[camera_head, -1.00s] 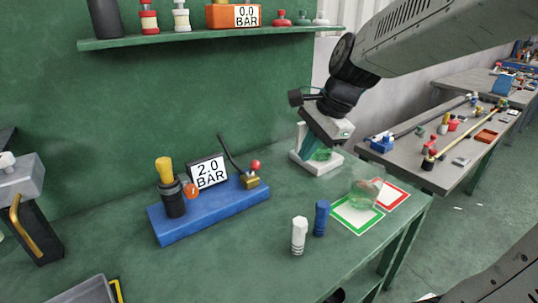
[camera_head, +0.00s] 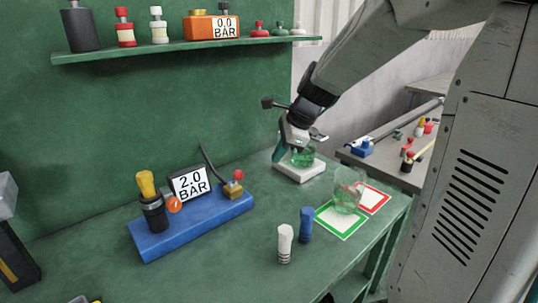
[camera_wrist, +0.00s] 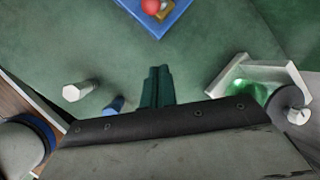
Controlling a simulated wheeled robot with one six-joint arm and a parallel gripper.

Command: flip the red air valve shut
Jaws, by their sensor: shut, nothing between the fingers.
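The red air valve (camera_head: 238,175) has a red ball knob on a brass block (camera_head: 233,189), at the right end of a blue base (camera_head: 190,227). The knob also shows at the top edge of the wrist view (camera_wrist: 152,6). A gauge (camera_head: 189,184) beside it reads 2.0 BAR.
A white stand (camera_head: 299,170) with a green-lit part is just right of my gripper. White (camera_head: 285,243) and blue (camera_head: 306,225) cylinders stand in front. A clear vessel (camera_head: 348,190) stands near the green and red squares. A dark hose rises behind the gauge.

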